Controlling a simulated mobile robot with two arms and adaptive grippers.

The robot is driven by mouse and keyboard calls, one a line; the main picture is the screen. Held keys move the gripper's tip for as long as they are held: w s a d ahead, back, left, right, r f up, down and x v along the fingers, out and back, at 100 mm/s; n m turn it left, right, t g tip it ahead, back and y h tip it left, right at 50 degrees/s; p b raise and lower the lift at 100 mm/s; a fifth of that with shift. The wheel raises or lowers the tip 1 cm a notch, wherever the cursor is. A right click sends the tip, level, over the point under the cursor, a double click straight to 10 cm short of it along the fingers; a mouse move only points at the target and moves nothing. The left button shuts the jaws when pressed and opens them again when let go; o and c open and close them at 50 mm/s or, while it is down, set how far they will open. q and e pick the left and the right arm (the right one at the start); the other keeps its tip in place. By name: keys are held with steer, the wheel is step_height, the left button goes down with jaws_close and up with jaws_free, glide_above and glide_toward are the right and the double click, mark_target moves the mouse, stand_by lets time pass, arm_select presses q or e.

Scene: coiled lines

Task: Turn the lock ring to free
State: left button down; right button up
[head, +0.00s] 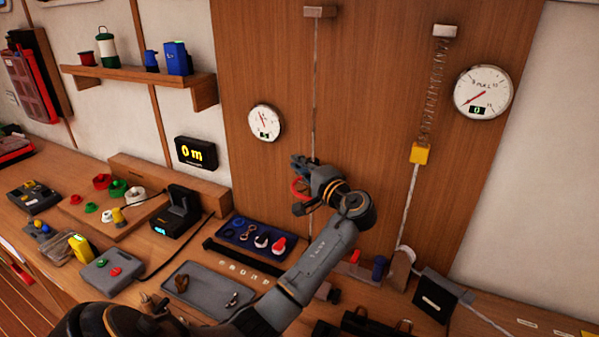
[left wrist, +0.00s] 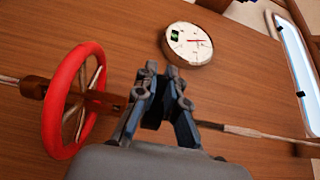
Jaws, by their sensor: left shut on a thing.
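A red handwheel (left wrist: 72,100) with pale spokes sits on a brown turnbuckle-like fitting (left wrist: 112,100) in the left wrist view. In the head view a red part of the wheel (head: 298,190) shows beside my left gripper (head: 305,167). My left gripper in the left wrist view (left wrist: 165,85) is shut around the fitting, to the right of the wheel. The part between its fingers, which I take to be the lock ring, is hidden by them. A thin line (head: 315,80) runs up from there to a bracket (head: 319,12). My right gripper is not in view.
A small round gauge (head: 264,123) hangs left of the line; it also shows in the left wrist view (left wrist: 187,44). A larger gauge (head: 482,92) and a spring (head: 433,90) are at right. Trays (head: 205,290) and boxes crowd the bench below.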

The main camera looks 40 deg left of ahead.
arm_select(q)
steer(key=shift+s+d+f+n+g+b, duration=0.1)
steer(key=shift+d+n+g+b, duration=0.1)
steer(key=shift+n+g+b, duration=0.8)
steer(key=shift+g, duration=0.4)
steer(key=c, duration=1.4)
jaws_free()
steer(key=shift+c, duration=0.2)
steer(key=shift+o, duration=0.2)
steer(key=d, duration=1.2)
steer(key=shift+s, duration=0.4)
